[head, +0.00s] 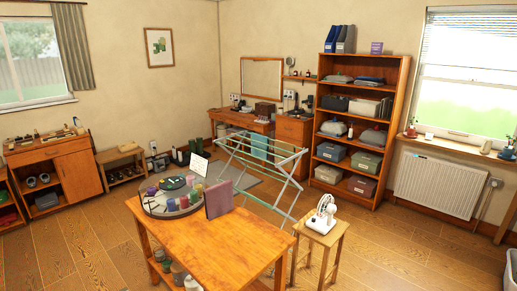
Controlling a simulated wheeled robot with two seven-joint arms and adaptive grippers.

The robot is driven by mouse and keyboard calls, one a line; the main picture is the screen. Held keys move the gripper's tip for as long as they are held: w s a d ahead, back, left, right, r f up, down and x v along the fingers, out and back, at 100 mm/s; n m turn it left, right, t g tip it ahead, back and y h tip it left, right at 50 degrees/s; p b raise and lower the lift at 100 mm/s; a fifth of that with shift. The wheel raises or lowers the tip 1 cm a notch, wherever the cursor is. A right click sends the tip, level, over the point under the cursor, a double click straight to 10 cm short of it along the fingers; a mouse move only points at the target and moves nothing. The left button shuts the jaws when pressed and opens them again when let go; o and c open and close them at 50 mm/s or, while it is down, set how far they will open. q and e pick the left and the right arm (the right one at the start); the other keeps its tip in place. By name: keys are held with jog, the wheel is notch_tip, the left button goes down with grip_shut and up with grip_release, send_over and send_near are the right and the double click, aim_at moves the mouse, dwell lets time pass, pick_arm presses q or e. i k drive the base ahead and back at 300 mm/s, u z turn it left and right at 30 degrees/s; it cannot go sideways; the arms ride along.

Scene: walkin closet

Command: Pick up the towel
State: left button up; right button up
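A teal cloth (259,146), which looks like the towel, hangs at the far side of a folding drying rack (297,157) in the middle of the room. Its lower part is partly crossed by the rack's bars. I cannot tell exactly which bar it hangs over. Folded grey cloths (369,81) also lie on the shelves of the tall bookcase. Neither of my grippers shows in the head view.
A bookcase (325,101) stands behind. Open floor (400,245) lies at right.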

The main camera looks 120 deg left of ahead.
aim_at(257, 137)
jog(key=u, duration=3.85)
